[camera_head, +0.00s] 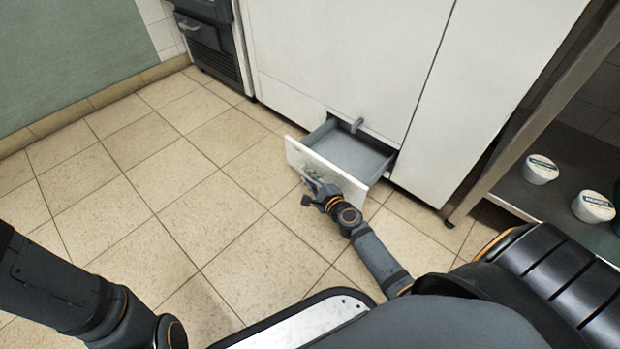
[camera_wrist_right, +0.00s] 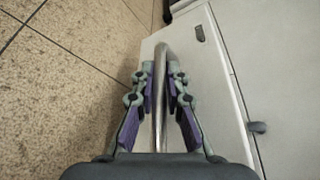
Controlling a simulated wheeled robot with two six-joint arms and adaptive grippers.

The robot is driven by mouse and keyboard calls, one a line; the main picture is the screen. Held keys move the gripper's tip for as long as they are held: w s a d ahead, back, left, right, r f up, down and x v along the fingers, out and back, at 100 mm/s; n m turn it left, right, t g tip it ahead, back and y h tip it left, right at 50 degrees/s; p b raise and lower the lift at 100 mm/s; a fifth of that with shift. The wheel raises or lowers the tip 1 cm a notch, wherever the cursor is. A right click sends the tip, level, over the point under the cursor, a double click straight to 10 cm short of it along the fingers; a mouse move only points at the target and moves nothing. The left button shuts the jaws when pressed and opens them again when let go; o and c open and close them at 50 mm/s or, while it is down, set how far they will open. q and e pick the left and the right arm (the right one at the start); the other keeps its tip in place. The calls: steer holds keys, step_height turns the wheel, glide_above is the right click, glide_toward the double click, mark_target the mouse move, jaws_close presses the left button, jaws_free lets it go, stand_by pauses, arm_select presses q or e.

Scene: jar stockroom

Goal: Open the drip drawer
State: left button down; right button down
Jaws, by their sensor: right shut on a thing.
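The drip drawer (camera_head: 350,150) is a grey tray with a white front panel, low in a white cabinet. It stands pulled out, and its empty inside shows in the head view. My right gripper (camera_head: 312,185) is at the outer face of the drawer front. In the right wrist view my right gripper (camera_wrist_right: 160,90) has its purple-padded fingers on either side of a metal bar handle (camera_wrist_right: 160,60) and is shut on it. The white drawer front (camera_wrist_right: 187,45) lies just beyond the handle. My left arm comes in at the lower left, but its gripper is out of view.
The white cabinet (camera_head: 340,50) rises behind the drawer, with a small grey spout (camera_head: 356,125) above the opening. A shelf rack (camera_head: 540,195) with white tubs (camera_head: 540,169) stands at the right. A dark appliance (camera_head: 213,45) is at the back left. The tiled floor (camera_head: 170,190) to the left is clear.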

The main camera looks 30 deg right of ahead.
steer(key=c, duration=1.7)
jaws_free()
steer(key=shift+o, duration=0.2)
steer(key=v, duration=0.7)
steer(key=shift+s, duration=0.3)
steer(key=shift+d+r, duration=0.1)
